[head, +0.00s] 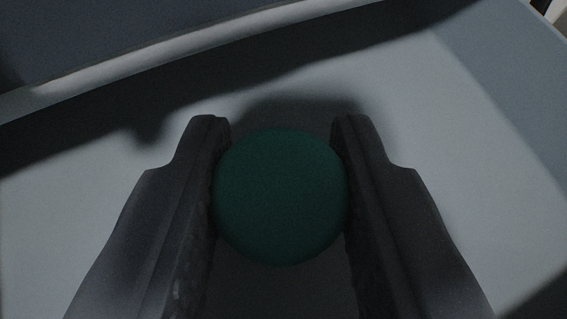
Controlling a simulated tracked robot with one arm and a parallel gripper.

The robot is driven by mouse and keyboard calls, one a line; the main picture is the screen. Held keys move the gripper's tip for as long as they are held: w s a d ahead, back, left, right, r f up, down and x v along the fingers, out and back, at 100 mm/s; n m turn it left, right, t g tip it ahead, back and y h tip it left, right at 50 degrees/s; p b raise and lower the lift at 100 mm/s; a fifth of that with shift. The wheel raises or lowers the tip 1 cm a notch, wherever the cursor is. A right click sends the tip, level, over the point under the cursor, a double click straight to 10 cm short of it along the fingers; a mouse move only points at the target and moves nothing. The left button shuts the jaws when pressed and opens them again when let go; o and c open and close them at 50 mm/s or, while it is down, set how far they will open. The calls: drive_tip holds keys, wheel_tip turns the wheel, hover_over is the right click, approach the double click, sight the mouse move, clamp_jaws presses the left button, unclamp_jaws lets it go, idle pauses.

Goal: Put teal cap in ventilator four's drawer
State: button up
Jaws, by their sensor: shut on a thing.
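The teal cap (281,197) is a round, dark green-teal disc in the middle of the head view. My gripper (281,190) is shut on it, with one dark finger against its left side and the other against its right side. A pale grey, flat surface (480,160) lies beyond and below the cap, and it looks like the floor of a drawer or tray. Shadows of the gripper and cap fall on it. I cannot tell whether the cap touches this surface. No number shows, so I cannot tell which ventilator this is.
A light raised edge (180,62) runs slanting across the top left, with a dark panel (130,30) beyond it. A blue-grey side wall (500,80) bounds the surface at the right. The pale surface around the cap is bare.

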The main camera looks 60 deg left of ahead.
drive_tip(key=shift+s+f, duration=0.1)
drive_tip(key=shift+f, duration=0.3)
